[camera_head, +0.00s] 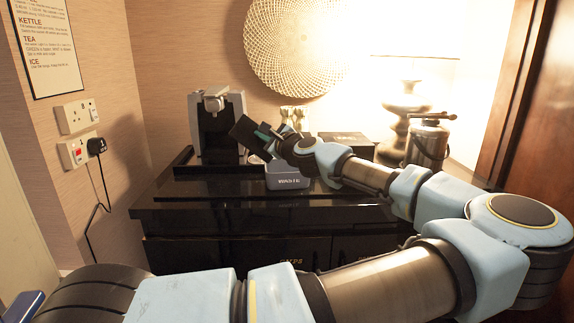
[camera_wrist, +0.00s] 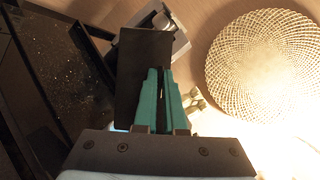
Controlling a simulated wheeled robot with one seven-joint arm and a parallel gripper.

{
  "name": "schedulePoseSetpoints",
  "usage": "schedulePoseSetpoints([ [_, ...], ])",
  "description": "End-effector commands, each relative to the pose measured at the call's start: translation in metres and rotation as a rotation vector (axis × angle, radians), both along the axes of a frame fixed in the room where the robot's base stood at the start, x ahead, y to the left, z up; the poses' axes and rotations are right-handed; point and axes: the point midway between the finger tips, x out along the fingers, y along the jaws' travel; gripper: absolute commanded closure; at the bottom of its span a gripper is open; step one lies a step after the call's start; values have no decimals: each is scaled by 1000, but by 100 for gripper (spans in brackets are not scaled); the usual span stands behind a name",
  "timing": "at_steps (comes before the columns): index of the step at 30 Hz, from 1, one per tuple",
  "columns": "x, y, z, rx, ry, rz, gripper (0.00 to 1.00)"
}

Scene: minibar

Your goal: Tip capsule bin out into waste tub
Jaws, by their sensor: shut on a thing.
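My gripper (camera_head: 268,136) is shut on the dark capsule bin (camera_head: 247,135) and holds it tilted in the air. In the wrist view my teal fingers (camera_wrist: 160,98) pinch the near edge of the bin (camera_wrist: 143,65), which shows as a dark flat panel. The grey-blue waste tub (camera_head: 288,182), marked WASTE, stands on the black counter just below and to the right of the bin. The bin is apart from the tub. The inside of the bin and any capsules are hidden, and the tub's inside is mostly hidden too.
The coffee machine (camera_head: 218,125) stands behind left on a dark tray (camera_head: 195,172). A dark box (camera_head: 346,143), a lamp (camera_head: 404,110) and a metal ice bucket (camera_head: 428,145) stand to the right. The counter's front left (camera_head: 190,190) is clear. A woven disc (camera_head: 297,45) hangs on the wall.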

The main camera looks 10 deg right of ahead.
Motion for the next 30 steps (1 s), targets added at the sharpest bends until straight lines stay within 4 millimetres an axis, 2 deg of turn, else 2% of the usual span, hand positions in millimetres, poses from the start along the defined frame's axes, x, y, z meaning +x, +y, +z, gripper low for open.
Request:
schedulePoseSetpoints([
  [30, 4, -10, 1, 130, 46, 0, 100],
])
